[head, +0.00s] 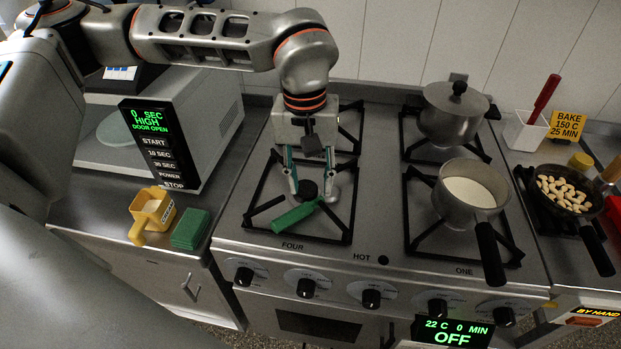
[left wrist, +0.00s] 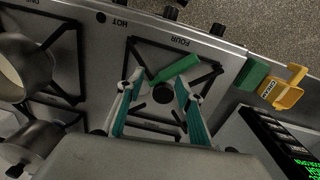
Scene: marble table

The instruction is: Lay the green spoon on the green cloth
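The green spoon (head: 298,215) lies across the front-left burner marked FOUR, slanting over its front bars. It also shows in the left wrist view (left wrist: 176,69). My left gripper (head: 311,196) points down over this burner with its two fingers spread apart. The spoon is at the fingertips, and I cannot tell whether they touch it. The left wrist view shows nothing clasped between the fingers. A thick green block (head: 190,229), perhaps the folded green cloth, sits on the counter left of the stove. It also shows in the left wrist view (left wrist: 252,73). My right gripper is not in view.
A yellow cup-like holder (head: 152,215) stands left of the green block, before the open microwave (head: 160,140). A pot of white liquid (head: 470,192), a lidded pot (head: 453,115) and a pan of beans (head: 566,195) are to the right. The counter around the block is narrow.

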